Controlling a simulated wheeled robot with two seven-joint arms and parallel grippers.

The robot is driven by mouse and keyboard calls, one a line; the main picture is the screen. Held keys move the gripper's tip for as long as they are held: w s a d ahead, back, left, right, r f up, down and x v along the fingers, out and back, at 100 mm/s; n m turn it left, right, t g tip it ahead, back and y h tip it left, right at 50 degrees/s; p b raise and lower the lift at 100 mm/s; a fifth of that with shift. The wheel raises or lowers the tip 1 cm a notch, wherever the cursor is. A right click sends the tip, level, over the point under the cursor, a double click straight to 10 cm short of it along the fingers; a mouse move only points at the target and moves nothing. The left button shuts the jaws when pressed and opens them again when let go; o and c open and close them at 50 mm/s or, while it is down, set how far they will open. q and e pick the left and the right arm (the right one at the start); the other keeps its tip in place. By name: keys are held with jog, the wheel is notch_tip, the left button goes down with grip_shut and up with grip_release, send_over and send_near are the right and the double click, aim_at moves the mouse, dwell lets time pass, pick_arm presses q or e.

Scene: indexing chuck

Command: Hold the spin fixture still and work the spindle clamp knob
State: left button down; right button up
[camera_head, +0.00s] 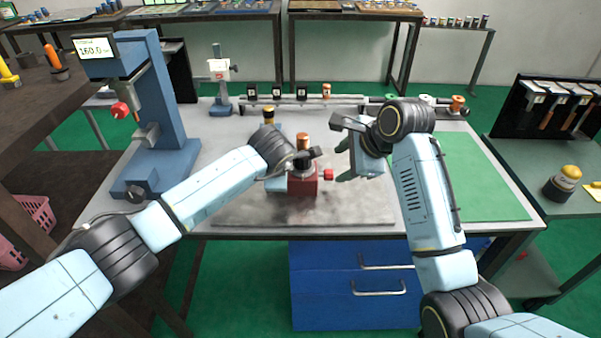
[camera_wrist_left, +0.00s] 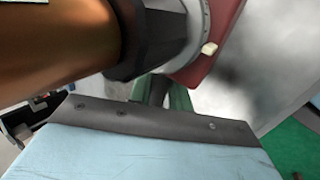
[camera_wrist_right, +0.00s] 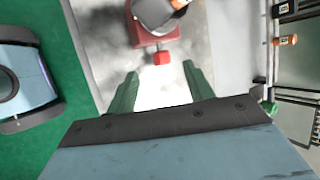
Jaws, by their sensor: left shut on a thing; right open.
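The spin fixture has a red base (camera_head: 303,184), a dark collar and an upright copper-coloured cylinder (camera_head: 302,141). The red clamp knob (camera_head: 328,174) sticks out from the base's right side; it also shows in the right wrist view (camera_wrist_right: 162,58). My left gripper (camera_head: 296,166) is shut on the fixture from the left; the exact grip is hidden. In the left wrist view, the copper cylinder (camera_wrist_left: 55,45), dark hexagonal collar (camera_wrist_left: 150,40) and graduated ring are close up. My right gripper (camera_head: 343,161) is open and empty, right of the knob, its green fingers apart (camera_wrist_right: 160,88).
A blue press (camera_head: 170,110) with a display reading 160.0 stands at the left of the bench. A rail with small blocks (camera_head: 310,100) runs along the back. A green mat (camera_head: 480,180) covers the right side. The bench front is clear.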

aim_at(327, 176)
jog(key=shift+x, duration=3.9)
jog(key=shift+d, duration=0.1)
jog(key=shift+c, duration=0.4)
jog(key=c, duration=0.9)
jog(key=t, duration=0.2)
jog(key=shift+s+f+n+t, duration=0.25)
jog(key=shift+f+n+t, duration=0.05)
jog(key=shift+c, duration=0.2)
jog(key=shift+s+f+n+t, duration=0.1)
jog(key=shift+n+t, duration=0.2)
jog(key=shift+t, duration=1)
jog(key=o, duration=1)
